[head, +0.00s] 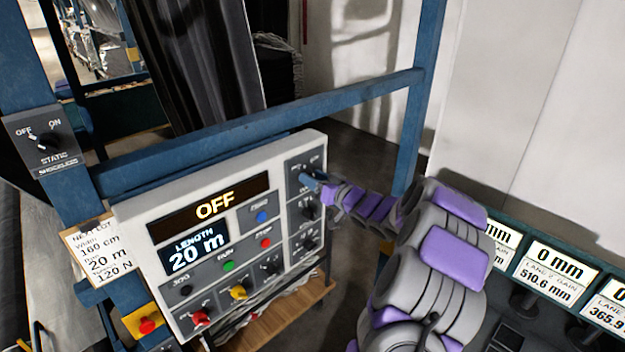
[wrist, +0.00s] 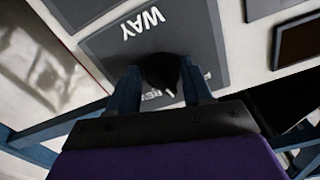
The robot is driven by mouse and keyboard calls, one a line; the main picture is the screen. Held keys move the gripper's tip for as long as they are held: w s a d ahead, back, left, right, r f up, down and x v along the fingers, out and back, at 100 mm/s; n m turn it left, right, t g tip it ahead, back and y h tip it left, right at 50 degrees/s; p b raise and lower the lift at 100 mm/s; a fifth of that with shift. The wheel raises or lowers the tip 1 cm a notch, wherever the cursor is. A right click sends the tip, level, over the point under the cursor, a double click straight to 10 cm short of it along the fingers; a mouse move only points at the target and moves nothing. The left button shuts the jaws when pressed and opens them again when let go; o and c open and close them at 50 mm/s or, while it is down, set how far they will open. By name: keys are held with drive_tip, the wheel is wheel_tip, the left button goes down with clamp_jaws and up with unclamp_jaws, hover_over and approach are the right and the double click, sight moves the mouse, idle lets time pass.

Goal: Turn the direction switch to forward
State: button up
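The direction switch is a black knob (wrist: 162,70) on a grey plate marked WAY (wrist: 105,55) in the wrist view. The lettering is upside down there, and small lettering by the knob is partly covered by my fingers. My gripper (wrist: 163,85) has its two blue fingers on either side of the knob. The knob fills most of the gap, but I cannot tell whether both fingers press on it. In the head view my gripper (head: 313,179) is at the top right of the control panel (head: 135,215) and hides most of the knob. The knob's pointer setting is not clear.
The panel has a lit OFF display (head: 215,206), a LENGTH 20 m screen (head: 193,252), several buttons and more knobs below the switch. A blue frame bar (head: 260,125) runs just above it. A yellow-backed red button (head: 147,325) is at lower left. Lane displays (head: 553,272) stand at right.

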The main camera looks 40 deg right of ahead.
drive_tip(key=shift+o, duration=1.3)
drive_tip(key=shift+s+d, duration=0.1)
drive_tip(key=shift+d, duration=0.05)
drive_tip(key=shift+f, duration=0.1)
drive_tip(key=s+d+b, duration=0.1)
drive_tip(key=s+b, duration=0.1)
drive_tip(key=s, duration=1.5)
drive_tip(key=shift+d, duration=0.2)
